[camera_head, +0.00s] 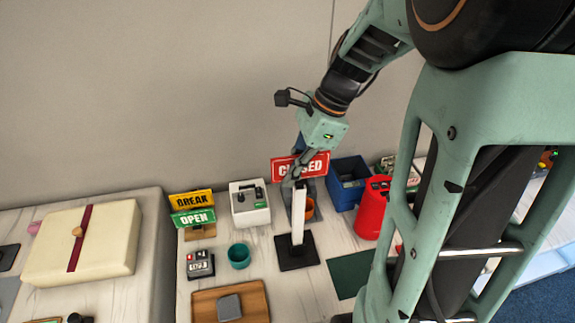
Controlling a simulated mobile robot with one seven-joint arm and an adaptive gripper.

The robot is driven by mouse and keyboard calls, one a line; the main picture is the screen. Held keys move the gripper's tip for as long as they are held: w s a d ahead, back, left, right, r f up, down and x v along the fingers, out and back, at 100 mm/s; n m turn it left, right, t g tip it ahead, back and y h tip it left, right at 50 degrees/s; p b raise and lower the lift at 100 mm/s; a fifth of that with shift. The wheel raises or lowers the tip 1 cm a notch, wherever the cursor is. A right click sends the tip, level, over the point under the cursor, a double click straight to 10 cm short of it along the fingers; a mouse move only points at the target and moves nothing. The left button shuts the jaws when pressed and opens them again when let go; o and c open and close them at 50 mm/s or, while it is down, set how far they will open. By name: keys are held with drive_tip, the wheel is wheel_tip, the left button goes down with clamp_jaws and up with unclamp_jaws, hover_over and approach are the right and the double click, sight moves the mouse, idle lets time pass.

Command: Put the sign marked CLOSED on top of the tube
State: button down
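The red CLOSED sign (313,165) is up in the air, its face toward the camera and slightly tilted. My gripper (297,170) reaches down to its left half, with a finger across the lettering; it appears shut on the sign. The white upright tube (298,215) stands on a black square base (297,254) on the table. Its top is just below the sign in the picture; I cannot tell whether they touch. The yellow BREAK sign (191,200) and green OPEN sign (192,218) are on a wooden stand at the left.
A white boxy device (250,205), teal cup (239,257), small grey device (200,265) and wooden tray (255,300) lie left of the tube. A blue bin (348,183) and red container (370,212) stand right.

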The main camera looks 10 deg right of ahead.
drive_tip(key=shift+f, duration=0.2)
drive_tip(key=shift+f, duration=0.3)
drive_tip(key=shift+f, duration=0.25)
idle(0.6)
drive_tip(key=c, duration=2.6)
unclamp_jaws()
drive_tip(key=o, duration=0.5)
drive_tip(key=shift+o, duration=0.7)
drive_tip(key=o, duration=0.4)
drive_tip(key=shift+o, duration=0.2)
drive_tip(key=shift+r, duration=0.1)
